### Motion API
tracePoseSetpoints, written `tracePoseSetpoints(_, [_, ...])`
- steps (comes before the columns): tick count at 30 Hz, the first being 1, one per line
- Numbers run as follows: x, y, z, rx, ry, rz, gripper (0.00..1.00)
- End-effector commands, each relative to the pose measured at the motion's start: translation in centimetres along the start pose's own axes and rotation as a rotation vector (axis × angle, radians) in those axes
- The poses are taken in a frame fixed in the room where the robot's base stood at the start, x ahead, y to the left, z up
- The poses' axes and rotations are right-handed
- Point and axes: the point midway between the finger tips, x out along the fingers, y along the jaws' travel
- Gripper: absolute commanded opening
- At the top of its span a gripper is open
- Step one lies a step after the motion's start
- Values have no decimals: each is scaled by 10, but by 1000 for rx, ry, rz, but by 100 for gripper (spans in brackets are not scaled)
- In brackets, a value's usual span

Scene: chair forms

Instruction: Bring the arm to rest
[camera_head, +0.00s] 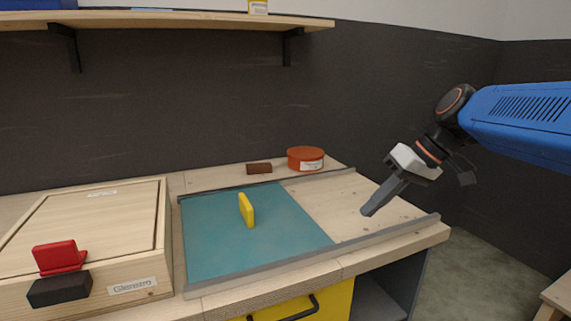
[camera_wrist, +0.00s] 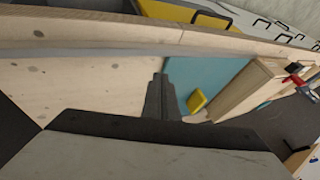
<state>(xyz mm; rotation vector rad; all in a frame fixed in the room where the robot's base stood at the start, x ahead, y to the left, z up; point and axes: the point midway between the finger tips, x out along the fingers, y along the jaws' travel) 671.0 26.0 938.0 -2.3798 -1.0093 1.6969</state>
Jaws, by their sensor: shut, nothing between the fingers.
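My gripper (camera_head: 368,211) is at the right of the head view, held above the bare wooden right part of the workbench (camera_head: 325,205). Its fingers point down and to the left. In the wrist view my gripper (camera_wrist: 160,78) shows its two fingers together, with nothing between them. The arm reaches in from the right edge of the head view. The yellow piece also shows in the wrist view (camera_wrist: 197,101).
A wooden box (camera_head: 85,215) with a red and black clamp (camera_head: 60,257) stands at the left. A brown block (camera_head: 259,168) and a round orange-red tin (camera_head: 305,158) sit at the back. A shelf (camera_head: 160,19) hangs above. Grey rails (camera_head: 385,229) edge the work area.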

Motion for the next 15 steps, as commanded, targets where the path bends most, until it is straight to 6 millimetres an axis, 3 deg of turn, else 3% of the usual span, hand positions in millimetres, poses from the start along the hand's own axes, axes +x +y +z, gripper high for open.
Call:
tracePoseSetpoints(8, [10, 3, 41, 64, -17, 89, 0])
tracePoseSetpoints(15, [24, 12, 102, 151, -23, 226, 0])
